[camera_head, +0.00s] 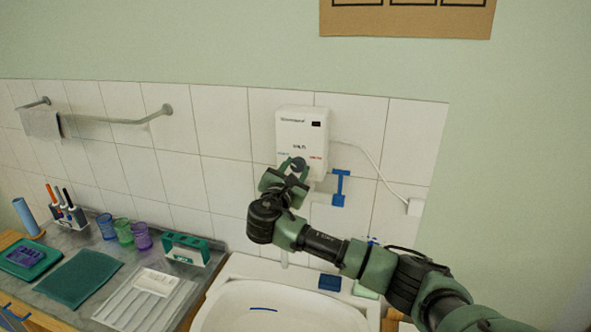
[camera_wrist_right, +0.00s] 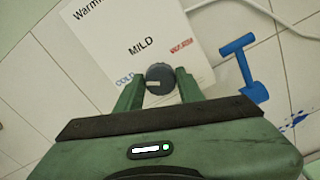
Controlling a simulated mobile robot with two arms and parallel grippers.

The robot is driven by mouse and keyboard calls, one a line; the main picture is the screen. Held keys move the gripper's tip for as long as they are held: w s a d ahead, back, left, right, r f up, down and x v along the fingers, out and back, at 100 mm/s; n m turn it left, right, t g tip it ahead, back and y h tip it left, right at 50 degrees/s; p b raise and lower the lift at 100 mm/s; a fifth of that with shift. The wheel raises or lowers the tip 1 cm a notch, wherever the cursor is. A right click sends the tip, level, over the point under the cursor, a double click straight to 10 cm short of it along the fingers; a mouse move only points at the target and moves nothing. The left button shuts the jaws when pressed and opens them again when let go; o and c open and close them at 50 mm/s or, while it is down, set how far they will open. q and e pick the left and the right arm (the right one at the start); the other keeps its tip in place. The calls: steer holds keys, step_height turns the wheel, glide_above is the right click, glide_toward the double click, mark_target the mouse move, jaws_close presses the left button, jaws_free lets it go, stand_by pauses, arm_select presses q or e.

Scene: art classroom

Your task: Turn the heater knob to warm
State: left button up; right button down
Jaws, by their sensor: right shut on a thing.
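The heater is a white box (camera_head: 302,130) on the tiled wall above the sink. Its round dark grey knob (camera_wrist_right: 160,75) is at the bottom of its front, under the word MILD. Blue COLD lettering is left of the knob and red lettering right of it. A pale mark on the knob sits at its left side, toward COLD. My right gripper (camera_head: 287,175) reaches up to the knob. In the right wrist view its green fingers (camera_wrist_right: 159,86) are shut on the knob, one on each side. My left gripper is not in view.
A blue wall hook (camera_head: 340,188) is right of the heater, with a white cable (camera_head: 372,160) running to an outlet. The sink (camera_head: 255,307) is below. Cups (camera_head: 124,231), a pen holder (camera_head: 68,215) and a green rack (camera_head: 187,249) stand on the left counter.

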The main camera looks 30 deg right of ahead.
steer(key=shift+d+f+m+b, duration=0.1)
steer(key=shift+f+m+b, duration=0.1)
steer(key=shift+m+b, duration=2.25)
steer(key=shift+m, duration=0.05)
steer(key=m+b, duration=0.6)
steer(key=m, duration=0.1)
steer(key=shift+b, duration=0.4)
steer(key=m+b, duration=0.5)
steer(key=m, duration=0.1)
steer(key=shift+m, duration=0.3)
steer(key=m+b, duration=0.3)
steer(key=shift+r+m, duration=0.1)
steer(key=shift+m, duration=0.3)
steer(key=shift+r+m+b, duration=0.1)
steer(key=shift+m+b, duration=0.45)
steer(key=shift+m, duration=0.15)
